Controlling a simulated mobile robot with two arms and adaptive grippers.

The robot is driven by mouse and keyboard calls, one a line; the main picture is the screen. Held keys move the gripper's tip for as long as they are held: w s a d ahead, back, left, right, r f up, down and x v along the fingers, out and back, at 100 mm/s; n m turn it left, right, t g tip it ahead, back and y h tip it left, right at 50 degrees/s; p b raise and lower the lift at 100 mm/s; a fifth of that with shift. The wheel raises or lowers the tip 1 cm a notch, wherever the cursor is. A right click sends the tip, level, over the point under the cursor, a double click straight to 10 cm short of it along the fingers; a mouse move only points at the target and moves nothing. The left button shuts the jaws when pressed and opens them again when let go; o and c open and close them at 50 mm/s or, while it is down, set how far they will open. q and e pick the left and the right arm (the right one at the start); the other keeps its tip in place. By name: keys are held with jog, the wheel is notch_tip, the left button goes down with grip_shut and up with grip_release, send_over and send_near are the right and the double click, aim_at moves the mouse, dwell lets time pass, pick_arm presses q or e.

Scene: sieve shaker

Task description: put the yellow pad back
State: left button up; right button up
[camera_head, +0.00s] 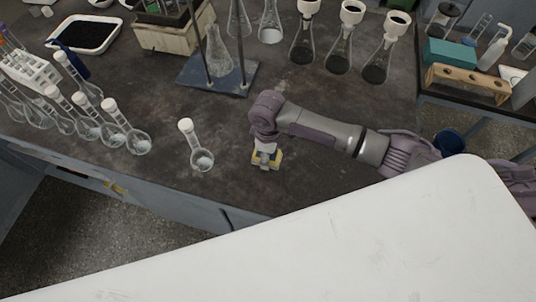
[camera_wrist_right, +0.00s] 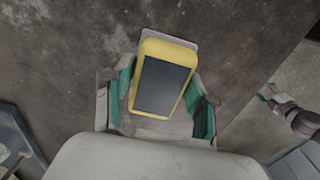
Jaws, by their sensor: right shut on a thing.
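The yellow pad (camera_wrist_right: 161,82) with a dark top face is between the fingers of my right gripper (camera_wrist_right: 162,103), which is shut on it. In the head view, the yellow pad (camera_head: 259,160) shows at the end of my right arm, low over the front part of the dark bench. Most of it is hidden there by the wrist. A pale edge shows behind the pad in the wrist view. I cannot tell whether the pad touches the bench.
A flask with a white stopper (camera_head: 202,158) stands left of my right gripper. Several similar flasks stand further left. A blue stand base (camera_head: 219,75) lies behind, with dark-filled flasks (camera_head: 338,60) at the back. The dark bench (camera_head: 330,185) around the gripper is clear.

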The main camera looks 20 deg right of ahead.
jog(key=shift+f, duration=0.75)
jog(key=shift+f, duration=0.2)
jog(key=o, duration=1.2)
jog(key=shift+o, duration=0.2)
jog(key=shift+r, duration=0.1)
notch_tip(320, 180, up, 12)
jog(key=shift+r+b, duration=0.1)
jog(key=shift+b, duration=0.35)
